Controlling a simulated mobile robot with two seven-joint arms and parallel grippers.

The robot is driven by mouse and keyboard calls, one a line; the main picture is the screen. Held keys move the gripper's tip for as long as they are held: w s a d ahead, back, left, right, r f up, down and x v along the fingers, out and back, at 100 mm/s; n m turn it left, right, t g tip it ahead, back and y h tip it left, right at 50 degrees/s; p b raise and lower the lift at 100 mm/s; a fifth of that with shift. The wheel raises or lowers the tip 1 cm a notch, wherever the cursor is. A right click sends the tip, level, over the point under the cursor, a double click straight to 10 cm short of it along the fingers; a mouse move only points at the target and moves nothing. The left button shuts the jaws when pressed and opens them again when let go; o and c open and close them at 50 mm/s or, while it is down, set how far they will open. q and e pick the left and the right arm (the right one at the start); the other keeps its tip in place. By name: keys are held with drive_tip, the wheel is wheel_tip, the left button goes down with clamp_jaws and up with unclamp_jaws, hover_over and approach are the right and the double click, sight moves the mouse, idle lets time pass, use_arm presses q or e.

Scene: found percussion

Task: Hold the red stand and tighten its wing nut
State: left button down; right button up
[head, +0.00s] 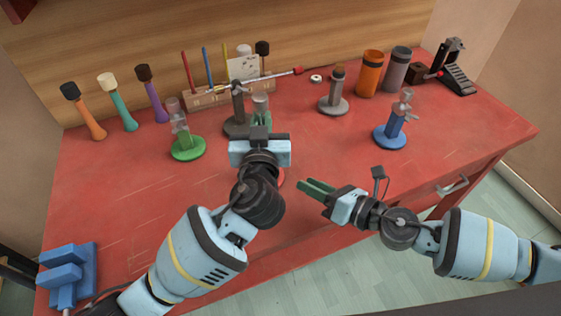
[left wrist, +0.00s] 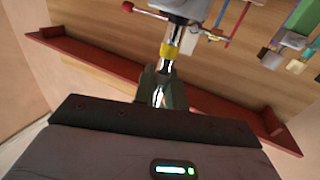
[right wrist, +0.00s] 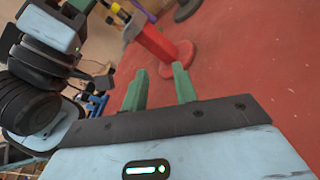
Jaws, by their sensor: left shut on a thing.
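The red stand is mostly hidden behind my left gripper (head: 261,122) in the head view; a bit of its red base (head: 281,177) shows. In the right wrist view its red post (right wrist: 154,43) leans up from the round base, with a yellow part near the top. In the left wrist view my left fingers are shut on a shiny upper part with a yellow band (left wrist: 169,50). A small shiny piece beside it (left wrist: 214,36) may be the wing nut; I cannot tell surely. My right gripper (head: 312,188) is open and empty, right of the stand and apart from it.
A green stand (head: 187,147) is left of the red one, a blue stand (head: 389,137) to the right. Dark and grey stands (head: 333,104), mallets and orange and grey cylinders (head: 369,75) are behind. The red table (head: 330,150) is clear between my right gripper and the blue stand.

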drive_tip(key=s+d+r+m+g+y, duration=0.25)
drive_tip(key=r+m+g, duration=0.2)
drive_tip(key=r, duration=0.25)
drive_tip(key=w+x, duration=0.1)
drive_tip(key=x, duration=1)
drive_tip(key=shift+w+f+m+t+h, duration=0.3)
drive_tip(key=shift+w+m+t+h, duration=0.05)
drive_tip(key=shift+w+m, duration=0.1)
drive_tip(key=shift+d, duration=0.15)
drive_tip(key=shift+c, duration=0.5)
clamp_jaws()
